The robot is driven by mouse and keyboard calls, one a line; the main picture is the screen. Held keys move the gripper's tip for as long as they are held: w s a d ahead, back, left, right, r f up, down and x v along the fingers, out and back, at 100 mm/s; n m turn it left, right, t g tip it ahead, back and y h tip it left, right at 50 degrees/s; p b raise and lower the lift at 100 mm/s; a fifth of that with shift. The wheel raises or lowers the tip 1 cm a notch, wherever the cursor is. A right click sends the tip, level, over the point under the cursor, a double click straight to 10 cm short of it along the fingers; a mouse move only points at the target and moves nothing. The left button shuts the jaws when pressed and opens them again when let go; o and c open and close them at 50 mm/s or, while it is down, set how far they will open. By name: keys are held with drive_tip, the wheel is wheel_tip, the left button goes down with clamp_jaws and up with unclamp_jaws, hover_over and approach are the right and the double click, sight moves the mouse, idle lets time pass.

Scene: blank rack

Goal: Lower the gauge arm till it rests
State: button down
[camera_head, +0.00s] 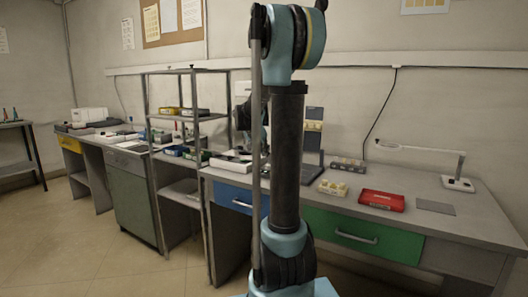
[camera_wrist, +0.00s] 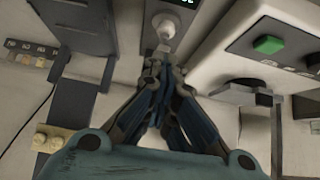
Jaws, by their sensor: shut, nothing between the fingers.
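My gripper (camera_wrist: 165,62) is shut and empty in the wrist view, its fingertips together at the upper middle. In the head view my own arm covers the middle of the bench and hides this spot.
In the wrist view, a white box with a green button (camera_wrist: 268,45) stands close on the right and a dark block (camera_wrist: 75,25) on the left. In the head view, a red case (camera_head: 382,201), a yellow box (camera_head: 333,187) and a lamp (camera_head: 457,183) stand on the right bench.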

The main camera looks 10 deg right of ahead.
drive_tip(key=shift+d+r, duration=0.1)
drive_tip(key=shift+d, duration=0.15)
idle(0.3)
